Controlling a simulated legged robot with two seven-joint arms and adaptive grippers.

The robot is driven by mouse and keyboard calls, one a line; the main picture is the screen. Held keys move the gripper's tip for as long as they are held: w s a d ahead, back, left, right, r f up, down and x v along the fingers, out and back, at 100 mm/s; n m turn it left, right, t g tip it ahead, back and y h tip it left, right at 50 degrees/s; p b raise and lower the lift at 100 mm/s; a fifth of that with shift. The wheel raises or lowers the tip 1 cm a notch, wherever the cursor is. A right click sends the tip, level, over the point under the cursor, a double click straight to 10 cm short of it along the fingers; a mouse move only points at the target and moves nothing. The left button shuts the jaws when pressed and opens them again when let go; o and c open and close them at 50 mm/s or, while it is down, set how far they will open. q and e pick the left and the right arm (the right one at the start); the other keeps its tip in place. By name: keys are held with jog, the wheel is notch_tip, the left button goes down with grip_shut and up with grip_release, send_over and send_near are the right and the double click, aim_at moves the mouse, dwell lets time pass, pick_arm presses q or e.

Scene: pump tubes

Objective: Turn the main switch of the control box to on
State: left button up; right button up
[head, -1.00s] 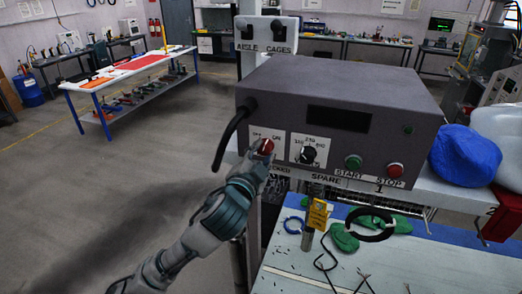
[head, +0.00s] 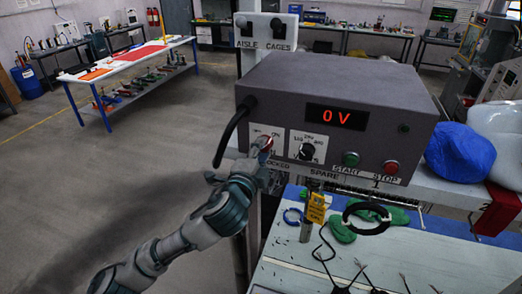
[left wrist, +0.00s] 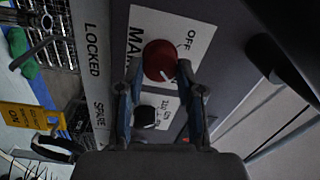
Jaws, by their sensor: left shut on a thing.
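The grey control box (head: 340,100) stands on a shelf, and its display (head: 336,117) is lit with a red "0 V". The red main switch (head: 263,143) is at the left of the front panel, partly hidden by my gripper. In the left wrist view the red knob (left wrist: 159,60) sits between the fingertips on its white OFF-marked plate. My left gripper (head: 261,158) is shut on this knob. A black selector knob (head: 306,151), a green START button (head: 350,159) and a red STOP button (head: 391,167) are to its right. My right gripper is not in view.
Below the box is a bench (head: 330,272) with a yellow tag (head: 316,208), black leads and green items. A blue bag (head: 460,154) lies to the right. Open floor lies left.

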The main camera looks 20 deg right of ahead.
pick_arm(q)
jog(key=shift+f, duration=0.2)
jog(key=o, duration=1.2)
jog(key=shift+c, duration=0.2)
jog(key=shift+w+d, duration=0.1)
jog(key=shift+d, duration=0.05)
jog(key=v, duration=1.2)
jog(key=shift+w+d, duration=0.1)
jog(key=shift+w, duration=0.05)
